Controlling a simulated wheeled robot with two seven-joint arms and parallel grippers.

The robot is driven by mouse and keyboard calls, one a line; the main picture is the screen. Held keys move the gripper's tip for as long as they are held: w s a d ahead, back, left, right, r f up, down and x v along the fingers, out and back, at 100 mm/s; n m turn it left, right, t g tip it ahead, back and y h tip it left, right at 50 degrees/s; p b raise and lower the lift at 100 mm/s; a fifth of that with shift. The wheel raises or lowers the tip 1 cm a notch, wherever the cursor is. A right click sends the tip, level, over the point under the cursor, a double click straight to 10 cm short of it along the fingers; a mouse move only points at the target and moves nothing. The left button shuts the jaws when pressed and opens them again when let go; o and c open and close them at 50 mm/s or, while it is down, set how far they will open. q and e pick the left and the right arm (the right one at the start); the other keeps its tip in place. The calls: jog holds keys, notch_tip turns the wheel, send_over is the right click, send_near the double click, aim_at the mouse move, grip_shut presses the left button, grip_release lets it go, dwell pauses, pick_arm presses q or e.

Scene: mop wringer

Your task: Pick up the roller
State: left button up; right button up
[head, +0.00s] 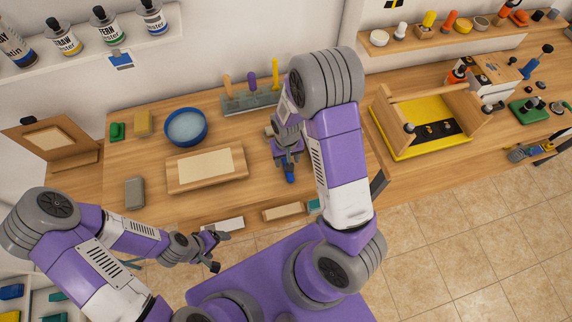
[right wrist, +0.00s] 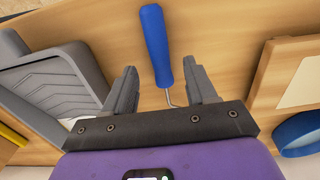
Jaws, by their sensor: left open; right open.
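The roller's blue handle (right wrist: 157,45) shows in the right wrist view, with a bent metal rod at its lower end. The handle lies over the wooden bench between my right gripper's spread fingers (right wrist: 160,78), and neither finger appears to touch it. The rest of the roller is hidden by my gripper body. In the head view the blue handle (head: 290,178) shows just below my right gripper (head: 287,156), which is partly covered by my right arm. My left gripper (head: 221,250) is open and empty in front of the bench's front edge.
A grey ribbed tray (right wrist: 50,90) lies left of the roller in the right wrist view. A wooden board (head: 240,167) with a cream sheet and a blue bowl (head: 171,139) stand left of it in the head view. A tool rack (head: 236,108) stands behind.

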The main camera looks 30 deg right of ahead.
notch_tip(320, 180, down, 3)
jog(key=shift+w+r, duration=0.1)
jog(key=shift+w, duration=0.05)
grip_shut()
dwell(0.4)
notch_tip(320, 180, up, 10)
jog(key=p, duration=0.1)
dwell(0.3)
jog(key=c, duration=0.7)
grip_release()
grip_shut()
